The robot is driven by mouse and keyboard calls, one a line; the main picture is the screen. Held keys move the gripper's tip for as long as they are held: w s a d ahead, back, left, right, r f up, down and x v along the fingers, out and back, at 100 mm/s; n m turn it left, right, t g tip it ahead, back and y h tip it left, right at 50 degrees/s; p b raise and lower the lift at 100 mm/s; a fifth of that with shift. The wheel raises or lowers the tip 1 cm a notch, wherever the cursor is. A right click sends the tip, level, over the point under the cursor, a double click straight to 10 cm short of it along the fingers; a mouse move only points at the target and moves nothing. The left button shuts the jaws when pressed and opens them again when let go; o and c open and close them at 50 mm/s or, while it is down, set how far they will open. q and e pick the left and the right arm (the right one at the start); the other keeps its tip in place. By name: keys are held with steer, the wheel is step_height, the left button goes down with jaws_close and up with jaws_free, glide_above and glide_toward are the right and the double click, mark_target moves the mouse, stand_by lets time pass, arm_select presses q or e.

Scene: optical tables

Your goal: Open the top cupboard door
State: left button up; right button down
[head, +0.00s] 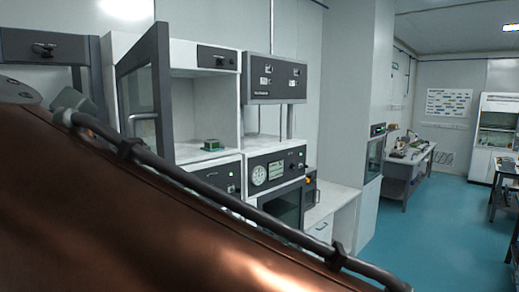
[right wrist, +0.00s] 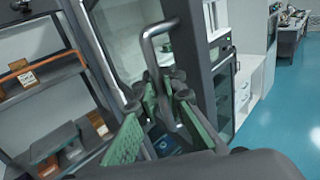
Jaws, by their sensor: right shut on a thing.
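The top cupboard door (head: 147,85), a dark frame with a glass pane, stands swung open in the head view. The white cupboard interior (head: 205,110) shows, with a small green item (head: 212,145) on its floor. The door's bent metal handle (head: 138,121) is on the pane side. In the right wrist view the handle (right wrist: 150,38) runs down between the green-padded fingers of my right gripper (right wrist: 168,92), which is shut on it. My copper-coloured arm covers the lower left of the head view. My left gripper is not in view.
A grey control unit (head: 275,78) and an instrument panel (head: 270,170) stand right of the cupboard. The blue floor (head: 430,235) is clear to the right. A shelf rack with boxes (right wrist: 40,80) stands at the left in the right wrist view.

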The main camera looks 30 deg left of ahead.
steer(key=shift+w+d, duration=0.15)
steer(key=c, duration=2.1)
jaws_free()
steer(key=shift+d, duration=0.1)
